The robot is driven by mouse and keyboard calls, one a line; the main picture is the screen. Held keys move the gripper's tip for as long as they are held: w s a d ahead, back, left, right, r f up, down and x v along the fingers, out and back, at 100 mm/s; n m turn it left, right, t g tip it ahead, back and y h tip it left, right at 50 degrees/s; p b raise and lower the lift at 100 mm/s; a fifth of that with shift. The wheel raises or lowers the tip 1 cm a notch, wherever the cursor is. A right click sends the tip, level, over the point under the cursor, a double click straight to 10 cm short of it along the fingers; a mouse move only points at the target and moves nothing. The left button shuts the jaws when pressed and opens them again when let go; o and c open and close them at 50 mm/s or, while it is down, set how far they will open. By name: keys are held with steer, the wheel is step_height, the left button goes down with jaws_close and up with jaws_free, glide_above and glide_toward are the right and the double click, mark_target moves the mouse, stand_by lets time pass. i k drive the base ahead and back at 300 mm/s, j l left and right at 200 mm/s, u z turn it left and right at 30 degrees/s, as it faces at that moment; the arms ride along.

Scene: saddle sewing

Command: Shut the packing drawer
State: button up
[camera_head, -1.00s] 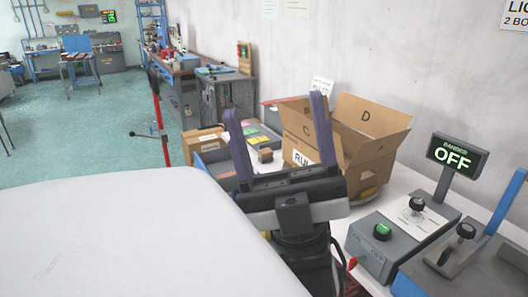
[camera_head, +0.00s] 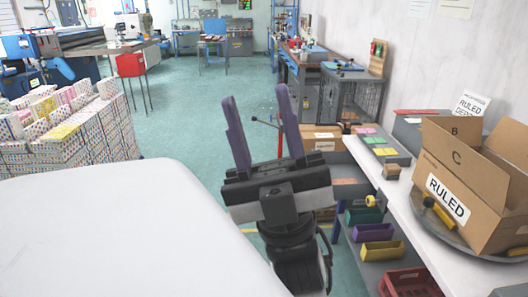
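My gripper (camera_head: 256,92) is in the middle of the camera_head view, pointing away from me. Its two purple fingers are wide apart with nothing between them. To its right, at the left edge of the bench, a blue-grey drawer-like tray (camera_head: 336,158) juts out, seemingly pulled open. I cannot tell for sure that it is the packing drawer. The gripper is apart from it, nearer to me and to the left. Its front and inside are only partly visible.
The white bench (camera_head: 432,222) on the right carries an open "RULED" carton (camera_head: 440,165) and a tray of coloured notes (camera_head: 376,142). Purple (camera_head: 373,233), yellow (camera_head: 382,251) and red bins (camera_head: 408,284) sit below. Box stacks (camera_head: 70,135) stand left.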

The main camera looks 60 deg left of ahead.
mark_target(342, 164)
steer(key=u, duration=1.25)
steer(key=i+l+u, duration=0.1)
steer(key=i, duration=0.35)
steer(key=i+l+u, duration=0.1)
steer(key=i, duration=0.35)
